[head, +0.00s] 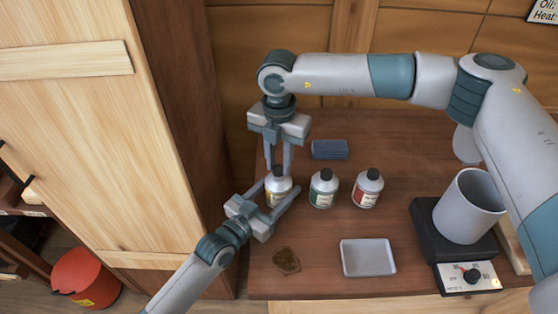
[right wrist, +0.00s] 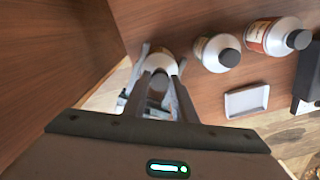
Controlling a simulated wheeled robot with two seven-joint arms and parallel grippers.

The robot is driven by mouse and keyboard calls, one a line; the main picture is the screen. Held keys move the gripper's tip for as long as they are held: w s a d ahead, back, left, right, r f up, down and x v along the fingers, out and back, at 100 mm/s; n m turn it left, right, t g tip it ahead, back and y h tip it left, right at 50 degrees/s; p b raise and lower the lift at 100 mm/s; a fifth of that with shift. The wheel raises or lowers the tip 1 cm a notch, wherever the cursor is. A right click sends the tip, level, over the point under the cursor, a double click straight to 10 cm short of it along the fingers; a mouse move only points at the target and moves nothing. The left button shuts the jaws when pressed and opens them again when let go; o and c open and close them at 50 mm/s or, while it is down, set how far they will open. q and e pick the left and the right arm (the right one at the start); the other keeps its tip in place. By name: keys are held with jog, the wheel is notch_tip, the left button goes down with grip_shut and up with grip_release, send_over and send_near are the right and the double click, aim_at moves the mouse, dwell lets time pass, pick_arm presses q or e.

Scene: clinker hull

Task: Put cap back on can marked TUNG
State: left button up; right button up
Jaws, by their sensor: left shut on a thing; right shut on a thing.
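A white can with a yellow label (head: 279,191) stands upright at the left of the bench. Its lettering is too small to read, so I cannot tell whether it says TUNG. My left gripper (head: 282,195) is shut around this can's body from the front. My right gripper (head: 278,171) points down from above and is shut on the dark cap (head: 278,173) at the can's top. I cannot tell whether the cap is seated or just held there. In the right wrist view the same can (right wrist: 160,61) shows beyond my fingers, which partly hide its top.
A green-labelled can (head: 323,190) and a red-labelled can (head: 367,189), both dark-capped, stand to the right. A blue-grey block (head: 329,149) lies behind, a brown patch (head: 286,260) and a white tray (head: 368,257) in front. A grey pot (head: 469,207) stands on a hotplate (head: 426,222) at right.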

jog(key=shift+f, duration=0.55)
dwell(0.4)
jog(key=m, duration=1.3)
jog(key=shift+s, duration=0.1)
jog(key=o, duration=1)
jog(key=shift+r, duration=2.2)
jog(key=shift+n, duration=0.3)
